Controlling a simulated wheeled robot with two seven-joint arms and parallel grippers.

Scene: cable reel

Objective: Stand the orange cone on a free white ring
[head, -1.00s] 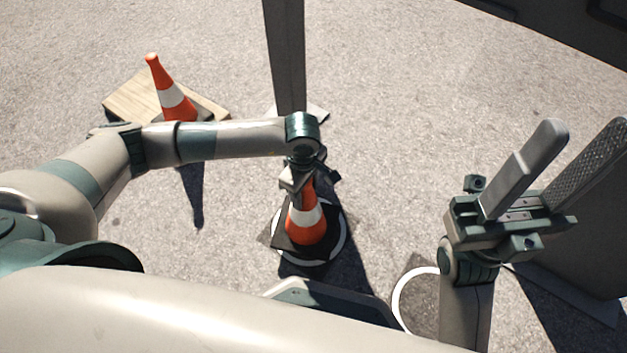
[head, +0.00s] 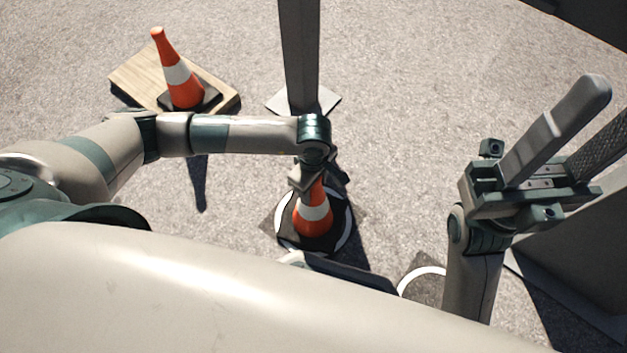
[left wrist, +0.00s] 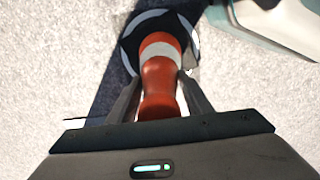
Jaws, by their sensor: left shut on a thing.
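My left gripper (head: 312,178) is shut on the top of an orange cone (head: 312,212) with a white band and a dark square base. The cone is upright over a white ring (head: 283,236) on the ground, with its base inside or just above the ring; I cannot tell if it touches the ground. In the left wrist view the cone (left wrist: 160,80) lies between the fingers, and the ring (left wrist: 147,14) shows around its base. A second white ring (head: 408,281) at the lower right is partly hidden by my right arm. My right gripper (head: 590,120) is open and empty.
Another orange cone (head: 183,86) stands on a wooden board (head: 137,77) at the upper left. A grey post (head: 300,50) on a flat plate stands just behind the held cone. A grey panel (head: 580,240) is at the right. Pavement between is clear.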

